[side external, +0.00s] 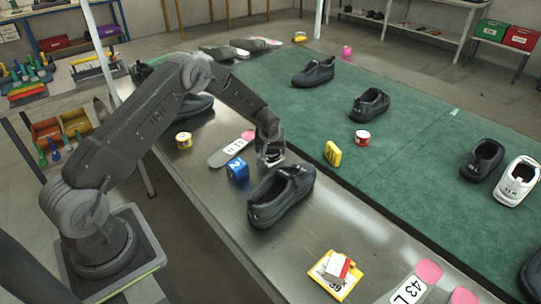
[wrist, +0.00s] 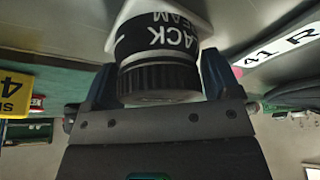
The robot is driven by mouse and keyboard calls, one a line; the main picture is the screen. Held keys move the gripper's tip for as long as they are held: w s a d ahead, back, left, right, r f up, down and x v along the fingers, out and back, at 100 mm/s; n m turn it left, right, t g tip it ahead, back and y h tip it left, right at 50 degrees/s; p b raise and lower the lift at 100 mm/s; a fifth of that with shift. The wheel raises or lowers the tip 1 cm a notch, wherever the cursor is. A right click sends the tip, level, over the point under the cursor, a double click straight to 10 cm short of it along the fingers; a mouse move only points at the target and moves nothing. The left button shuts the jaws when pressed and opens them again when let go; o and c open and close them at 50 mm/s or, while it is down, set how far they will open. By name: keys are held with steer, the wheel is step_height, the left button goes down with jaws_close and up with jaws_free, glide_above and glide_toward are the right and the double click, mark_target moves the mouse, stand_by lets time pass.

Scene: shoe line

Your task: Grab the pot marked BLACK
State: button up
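The pot marked BLACK (wrist: 158,58) fills the middle of the wrist view. It has a black label with white letters, upside down in this view, and a dark ribbed lid. My gripper (wrist: 160,82) has one dark blue finger on each side of the lid. The fingers are very close to it, and I cannot tell if they press on it. In the side view my gripper (side external: 270,152) is low over the metal bench, with the pot partly hidden between its fingers. A white surface shows beyond the pot in the wrist view.

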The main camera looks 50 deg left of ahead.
steer(key=c, duration=1)
steer(key=shift+w+r, duration=0.1)
steer(key=shift+r, duration=0.05)
steer(key=shift+c, duration=0.2)
steer(key=shift+r, duration=0.1)
